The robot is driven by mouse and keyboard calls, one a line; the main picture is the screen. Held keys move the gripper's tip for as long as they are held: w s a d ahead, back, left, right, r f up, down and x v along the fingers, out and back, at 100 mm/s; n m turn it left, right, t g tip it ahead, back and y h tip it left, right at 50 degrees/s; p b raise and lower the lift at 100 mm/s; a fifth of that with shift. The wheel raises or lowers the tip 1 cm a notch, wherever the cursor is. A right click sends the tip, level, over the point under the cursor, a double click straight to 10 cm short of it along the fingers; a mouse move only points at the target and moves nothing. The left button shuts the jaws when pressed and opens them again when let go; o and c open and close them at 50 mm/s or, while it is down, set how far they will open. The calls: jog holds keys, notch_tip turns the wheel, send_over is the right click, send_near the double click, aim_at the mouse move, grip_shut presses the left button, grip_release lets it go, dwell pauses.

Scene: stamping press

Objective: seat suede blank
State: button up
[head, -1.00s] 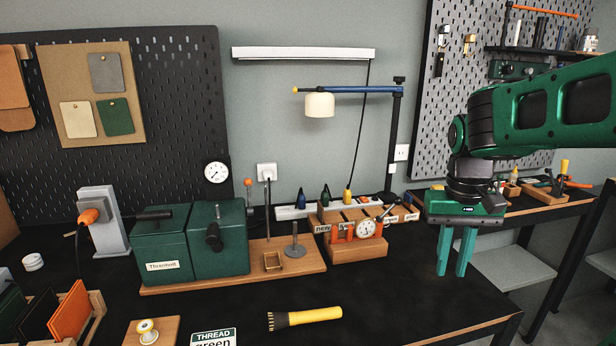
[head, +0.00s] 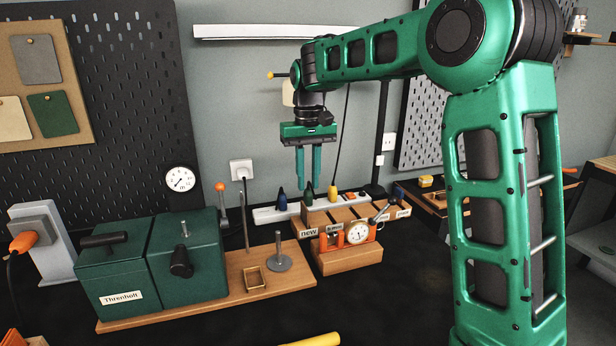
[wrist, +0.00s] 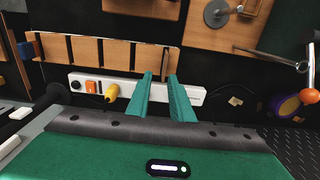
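My gripper (head: 309,166) hangs fingers down above the back of the bench, over the white power strip and the slotted wooden rack (head: 352,213). In the wrist view its two teal fingers (wrist: 161,97) stand apart with nothing between them. The rack (wrist: 118,56) shows several compartments there; one label reads "new". I cannot pick out a suede blank with certainty. The green Threnholt press housing (head: 152,263) stands to the left on a wooden base (head: 222,307). On that base are a small square brass frame (head: 255,279) and a grey round-footed post (head: 279,263).
A dial gauge (head: 358,233) on an orange mount sits before the rack. The white power strip (wrist: 78,86) carries several plugs. A lamp post (head: 381,140) stands behind right. Swatches hang on the cork board (head: 70,75). A yellow-handled brush (head: 318,340) lies in front.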

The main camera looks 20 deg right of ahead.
aim_at(304, 205)
jog(key=f, duration=0.4)
jog(key=a+f, duration=0.1)
jog(key=f, duration=0.2)
jog(key=shift+f, duration=0.15)
jog(key=shift+c, duration=1.2)
grip_shut()
jog(key=shift+r, duration=0.25)
jog(key=shift+r, duration=1.85)
